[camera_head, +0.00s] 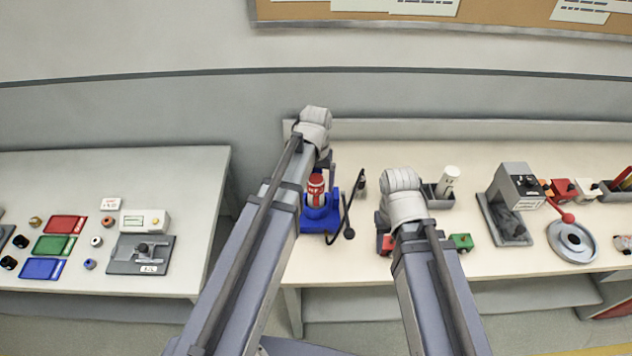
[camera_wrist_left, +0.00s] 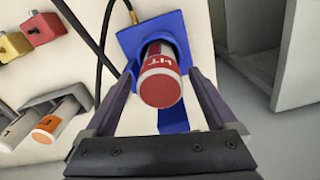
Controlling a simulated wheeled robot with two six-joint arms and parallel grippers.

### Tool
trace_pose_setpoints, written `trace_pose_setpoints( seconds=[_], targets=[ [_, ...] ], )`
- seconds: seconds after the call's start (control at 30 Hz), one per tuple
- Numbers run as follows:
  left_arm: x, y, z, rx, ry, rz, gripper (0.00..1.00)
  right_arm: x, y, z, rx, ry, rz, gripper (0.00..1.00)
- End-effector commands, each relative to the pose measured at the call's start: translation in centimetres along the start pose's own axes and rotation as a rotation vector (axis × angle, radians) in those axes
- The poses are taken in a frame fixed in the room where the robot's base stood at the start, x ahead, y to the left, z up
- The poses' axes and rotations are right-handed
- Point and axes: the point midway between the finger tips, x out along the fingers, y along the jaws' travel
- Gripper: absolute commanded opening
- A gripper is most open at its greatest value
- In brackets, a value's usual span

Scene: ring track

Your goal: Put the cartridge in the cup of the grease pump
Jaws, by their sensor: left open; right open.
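The red-and-white cartridge (camera_wrist_left: 161,84) stands upright at the blue grease pump (camera_wrist_left: 150,35), its lower end inside or against the blue part; how deep it sits is hidden. In the head view the cartridge (camera_head: 316,186) shows red above the blue pump (camera_head: 318,218). My left gripper (camera_wrist_left: 162,70) is open, with one finger on each side of the cartridge. In the head view my left gripper (camera_head: 326,162) is over the pump, partly behind its wrist. My right gripper (camera_head: 382,220) is open over the bench to the right of the pump, mostly hidden by its wrist.
A black hose (camera_head: 344,212) hangs beside the pump. A white cylinder (camera_head: 449,180) stands in a grey holder at right. Red (camera_head: 386,244) and green (camera_head: 461,241) blocks lie near the right arm. A grey machine (camera_head: 512,200) stands farther right. A gap separates the left table (camera_head: 190,180).

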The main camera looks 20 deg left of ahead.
Motion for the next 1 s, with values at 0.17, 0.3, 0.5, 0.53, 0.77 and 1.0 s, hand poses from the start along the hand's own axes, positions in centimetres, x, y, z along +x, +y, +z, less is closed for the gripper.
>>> trace_pose_setpoints(
  seconds=[0.17,0.3,0.5,0.53,0.77,1.0],
  targets=[
    [-3.6,0.0,0.0,0.0,0.0,0.0,0.91,-3.6,0.3,0.2,0.002,0.0,0.0,0.5],
    [-5.6,0.0,0.0,0.0,0.0,0.0,0.91,-5.5,0.5,0.3,0.006,0.0,-0.001,0.5],
    [-7.0,0.0,0.0,0.0,0.0,0.0,0.91,-7.0,0.6,0.4,0.01,0.0,-0.002,0.5],
    [-7.0,0.0,0.0,0.0,0.0,0.0,0.91,-7.0,0.6,0.4,0.011,0.0,-0.002,0.5],
    [-6.9,1.7,2.0,0.046,-0.006,-0.01,0.91,-6.9,0.6,0.4,0.011,0.0,-0.002,0.5],
    [-7.0,7.7,11.2,0.272,-0.03,-0.071,0.91,-6.9,0.6,0.4,0.011,0.0,-0.002,0.5]
  ],
)
